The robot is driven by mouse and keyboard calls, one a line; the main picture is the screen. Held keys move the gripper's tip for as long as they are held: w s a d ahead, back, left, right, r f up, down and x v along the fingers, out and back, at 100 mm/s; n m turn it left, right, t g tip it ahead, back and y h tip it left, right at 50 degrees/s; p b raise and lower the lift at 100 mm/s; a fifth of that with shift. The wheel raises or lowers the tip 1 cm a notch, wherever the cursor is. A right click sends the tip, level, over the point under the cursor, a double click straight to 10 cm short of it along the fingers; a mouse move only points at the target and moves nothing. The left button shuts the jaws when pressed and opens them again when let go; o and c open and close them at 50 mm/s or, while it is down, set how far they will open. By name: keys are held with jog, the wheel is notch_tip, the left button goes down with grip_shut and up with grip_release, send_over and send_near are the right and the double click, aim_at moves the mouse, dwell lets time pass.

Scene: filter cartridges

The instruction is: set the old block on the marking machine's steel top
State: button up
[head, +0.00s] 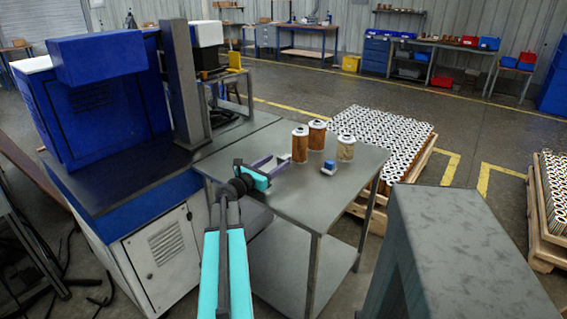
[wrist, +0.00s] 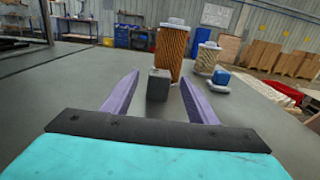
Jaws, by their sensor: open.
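A small dark grey block (wrist: 158,84) stands upright on the grey table (head: 262,205), ahead of and between my fingertips in the wrist view. I cannot make it out clearly in the head view. A small blue-and-white block (head: 328,167) lies farther right on the table; it also shows in the wrist view (wrist: 221,77). I cannot tell from looks which one is the old block. My gripper (head: 279,163), with purple fingers, is open and empty, low over the table; its fingers show in the wrist view (wrist: 160,79). The blue marking machine (head: 100,100) has a dark flat top (head: 112,185) at left.
Several filter cartridges stand behind the blocks, the nearest an orange-brown one (head: 299,147) and a paler one (head: 346,149). A grey column (head: 183,85) rises from the machine top. A pallet of white-topped cartridges (head: 372,140) is beyond the table. The machine top's front is clear.

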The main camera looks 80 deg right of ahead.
aim_at(283, 156)
jog(key=shift+d, duration=0.1)
jog(key=shift+x, duration=2.7)
jog(key=shift+c, duration=0.4)
grip_shut()
jog(key=shift+r+p, duration=0.15)
jog(key=shift+p, duration=0.25)
